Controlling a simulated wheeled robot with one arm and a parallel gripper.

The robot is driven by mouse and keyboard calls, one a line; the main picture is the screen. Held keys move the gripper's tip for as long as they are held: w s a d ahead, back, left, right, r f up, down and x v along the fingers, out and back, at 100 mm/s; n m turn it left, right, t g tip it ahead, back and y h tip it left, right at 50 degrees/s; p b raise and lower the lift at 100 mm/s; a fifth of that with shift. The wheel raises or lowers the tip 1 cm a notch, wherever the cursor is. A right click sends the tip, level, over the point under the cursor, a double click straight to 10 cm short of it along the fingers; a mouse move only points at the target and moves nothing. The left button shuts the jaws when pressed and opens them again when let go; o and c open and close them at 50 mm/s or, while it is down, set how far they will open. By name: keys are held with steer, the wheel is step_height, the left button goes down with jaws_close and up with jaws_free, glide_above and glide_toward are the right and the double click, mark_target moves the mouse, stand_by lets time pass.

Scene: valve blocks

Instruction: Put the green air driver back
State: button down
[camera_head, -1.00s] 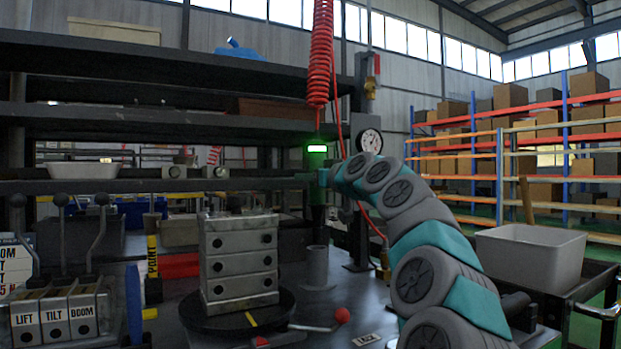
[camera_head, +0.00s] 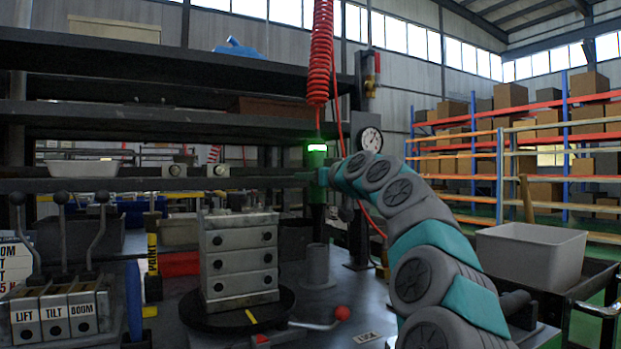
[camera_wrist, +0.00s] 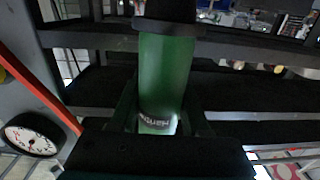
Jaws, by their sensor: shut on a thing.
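The green air driver (camera_head: 317,160) hangs upright under the red coiled hose in the head view, with a lit green-white band near its top. In the wrist view the green driver body (camera_wrist: 166,75) fills the middle, with a pale band at its lower end. My gripper (camera_wrist: 158,128) is shut on the driver, one finger on each side. In the head view my arm reaches it from the right. Below the driver stands a grey cylindrical holder (camera_head: 317,266) on the bench; the driver is above it and apart from it.
A valve block stack (camera_head: 238,258) stands on a dark turntable (camera_head: 236,312) left of the holder. A pressure gauge (camera_head: 371,139) is close right of the driver. The red coiled hose (camera_head: 319,55) hangs above. Lever valves (camera_head: 58,310) stand at left, a grey bin (camera_head: 530,255) at right.

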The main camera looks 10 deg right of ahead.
mark_target(311, 196)
steer(key=shift+f+b, duration=2.25)
stand_by(0.6)
steer(key=shift+c, duration=1.4)
jaws_free()
steer(key=shift+f, duration=0.1)
